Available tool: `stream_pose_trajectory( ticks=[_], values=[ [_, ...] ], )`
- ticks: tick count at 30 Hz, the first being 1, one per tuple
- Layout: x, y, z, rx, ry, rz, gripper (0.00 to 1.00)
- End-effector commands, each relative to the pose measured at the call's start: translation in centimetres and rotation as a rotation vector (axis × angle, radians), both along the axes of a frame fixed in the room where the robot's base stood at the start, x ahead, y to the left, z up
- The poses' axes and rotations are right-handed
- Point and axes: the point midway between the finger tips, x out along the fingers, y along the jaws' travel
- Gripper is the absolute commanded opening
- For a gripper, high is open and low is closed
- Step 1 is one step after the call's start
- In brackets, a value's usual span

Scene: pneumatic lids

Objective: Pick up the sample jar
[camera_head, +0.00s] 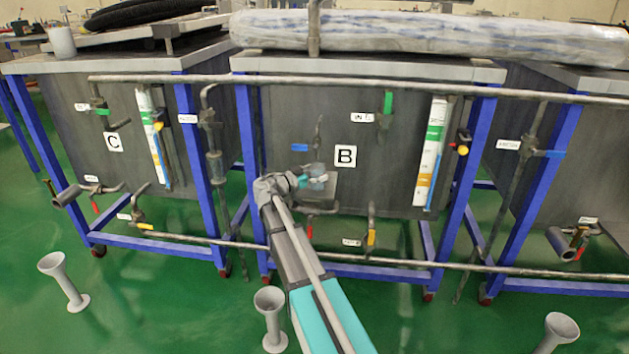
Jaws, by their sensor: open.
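A small pale, glassy object, apparently the sample jar (317,183), is at a small grey ledge (322,197) on the front of tank B. It is tiny here, and its outline is partly hidden. My gripper (306,181) is open at the left side of this object, at about the same height. I cannot tell whether the fingers touch it or stand around it. My arm reaches up to it from the bottom of the picture.
Tank B (385,140) stands between tank C (65,125) and another tank at right. Pipes and valves, including a red-handled valve (310,230) below the ledge, surround the gripper. Grey funnel stands (270,312) are on the green floor. A white cup (62,42) stands on tank C.

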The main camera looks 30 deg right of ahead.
Motion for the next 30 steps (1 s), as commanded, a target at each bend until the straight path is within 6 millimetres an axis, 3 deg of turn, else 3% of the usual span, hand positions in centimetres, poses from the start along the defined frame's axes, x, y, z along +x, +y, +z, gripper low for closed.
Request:
stream_pose_trajectory(
  ticks=[7,8,22,30],
  values=[
    [-0.01,0.0,0.0,0.0,0.0,0.0,1.0],
    [-0.01,0.0,0.0,0.0,0.0,0.0,0.96],
    [-0.02,-0.04,0.0,0.0,0.0,-0.001,0.11],
    [-0.03,-0.06,0.12,0.0,0.0,-0.001,0.11]
  ],
)
